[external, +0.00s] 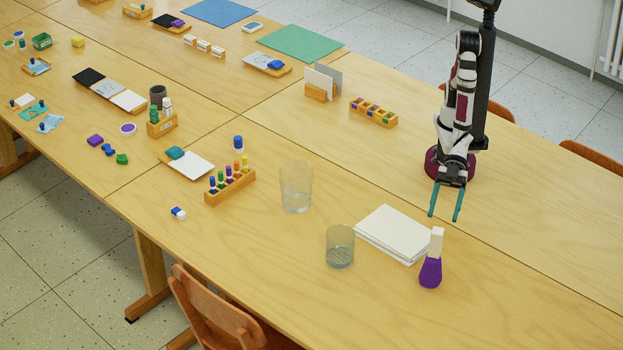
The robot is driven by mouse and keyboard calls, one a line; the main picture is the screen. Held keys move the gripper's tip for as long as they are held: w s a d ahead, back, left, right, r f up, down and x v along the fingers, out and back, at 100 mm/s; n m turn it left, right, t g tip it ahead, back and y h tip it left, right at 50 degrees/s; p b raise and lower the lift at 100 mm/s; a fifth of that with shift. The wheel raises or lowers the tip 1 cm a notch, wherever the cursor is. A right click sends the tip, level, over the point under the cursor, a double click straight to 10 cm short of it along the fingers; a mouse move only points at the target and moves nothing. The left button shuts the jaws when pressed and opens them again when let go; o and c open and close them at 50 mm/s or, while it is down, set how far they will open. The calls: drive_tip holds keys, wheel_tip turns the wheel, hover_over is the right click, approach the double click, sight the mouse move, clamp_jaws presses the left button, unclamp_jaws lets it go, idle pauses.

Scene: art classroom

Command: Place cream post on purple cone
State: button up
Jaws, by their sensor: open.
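The purple cone (430,274) stands on the table near the front, just right of the white paper stack. The cream post (437,243) shows directly above the cone and appears to rest on its top, leaning slightly right. Their exact contact is too small to tell. My gripper (444,217) points down with its two teal fingers apart and nothing between them. In the picture it is just above the cream post and clear of it.
A stack of white paper (395,233) lies left of the cone. A short glass (340,246) and a taller glass (296,187) stand further left. A wooden rack of colored pegs (230,186) is beyond them. The table right of the cone is clear.

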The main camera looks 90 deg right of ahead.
drive_tip(key=w+d+r+m+h, duration=0.1)
drive_tip(key=w+d+m+h, duration=0.5)
drive_tip(key=d, duration=0.5)
drive_tip(key=w+d+m+h, duration=0.2)
drive_tip(key=w+d+m, duration=0.2)
drive_tip(key=w+d, duration=0.5)
drive_tip(key=s+d+r+m+g+h, duration=0.1)
drive_tip(key=s+d+r+m+g, duration=0.1)
drive_tip(key=s+d+m, duration=0.2)
drive_tip(key=s+d+r+m+g+h, duration=0.1)
drive_tip(key=s+d+m, duration=0.4)
drive_tip(key=s+d, duration=0.5)
drive_tip(key=d+r+g, duration=0.1)
drive_tip(key=d+g, duration=0.1)
drive_tip(key=d, duration=0.2)
drive_tip(key=shift+s+d+r+h, duration=0.2)
drive_tip(key=shift+s+r+h, duration=0.05)
drive_tip(key=shift+r+h, duration=0.1)
